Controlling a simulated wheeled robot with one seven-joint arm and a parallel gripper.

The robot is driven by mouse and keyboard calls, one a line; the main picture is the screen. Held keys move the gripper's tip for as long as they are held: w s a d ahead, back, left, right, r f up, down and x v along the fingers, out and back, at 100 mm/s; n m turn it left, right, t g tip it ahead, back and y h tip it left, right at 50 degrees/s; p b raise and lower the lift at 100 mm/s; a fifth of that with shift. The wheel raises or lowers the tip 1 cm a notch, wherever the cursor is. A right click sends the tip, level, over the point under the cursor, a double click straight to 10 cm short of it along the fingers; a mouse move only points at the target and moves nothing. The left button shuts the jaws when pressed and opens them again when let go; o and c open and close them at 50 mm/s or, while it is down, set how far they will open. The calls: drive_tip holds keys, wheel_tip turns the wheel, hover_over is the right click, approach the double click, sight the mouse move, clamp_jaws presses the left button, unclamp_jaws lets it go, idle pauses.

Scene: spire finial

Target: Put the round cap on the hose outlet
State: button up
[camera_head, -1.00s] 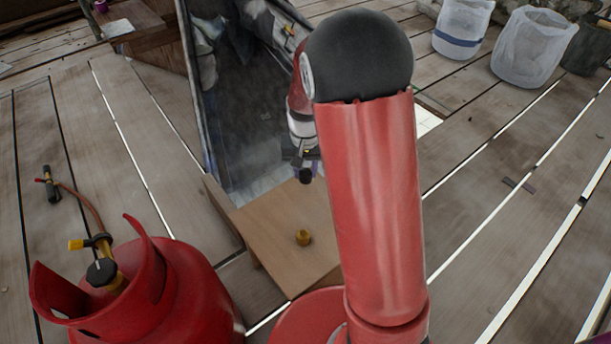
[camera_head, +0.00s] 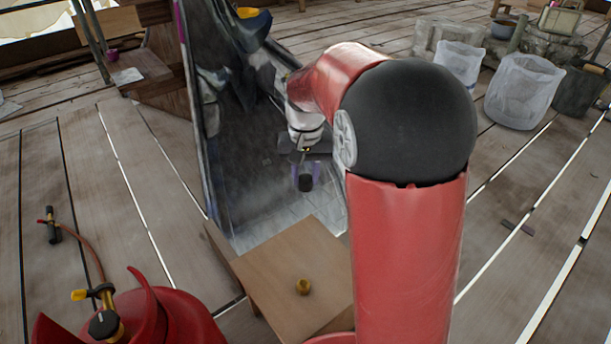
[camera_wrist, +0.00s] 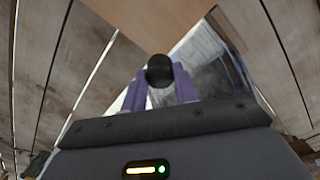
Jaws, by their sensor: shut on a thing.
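My gripper (camera_head: 305,180) has purple fingers and is shut on a small black round cap (camera_head: 306,184). In the wrist view the cap (camera_wrist: 160,70) sits between the two finger ends of my gripper (camera_wrist: 160,82). The held cap appears beyond the far edge of the wooden box, above the floor. A small brass fitting (camera_head: 303,287) stands upright on the box top, apart from the gripper. A thin hose (camera_head: 88,250) runs from the valve of a red gas cylinder (camera_head: 165,315) at lower left. I cannot tell which end is the hose outlet.
The wooden box (camera_head: 275,265) stands in front of a dark, worn panel (camera_head: 260,130). White bins (camera_head: 522,92) stand at the upper right. The plank floor (camera_head: 120,180) is mostly clear on the left. My red arm hides part of the middle.

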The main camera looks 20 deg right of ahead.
wheel_tip(320, 180, down, 12)
drive_tip(key=s+n+p, duration=0.1)
drive_tip(key=n+p, duration=0.1)
drive_tip(key=p, duration=0.2)
drive_tip(key=shift+n, duration=0.3)
drive_tip(key=shift+r, duration=0.1)
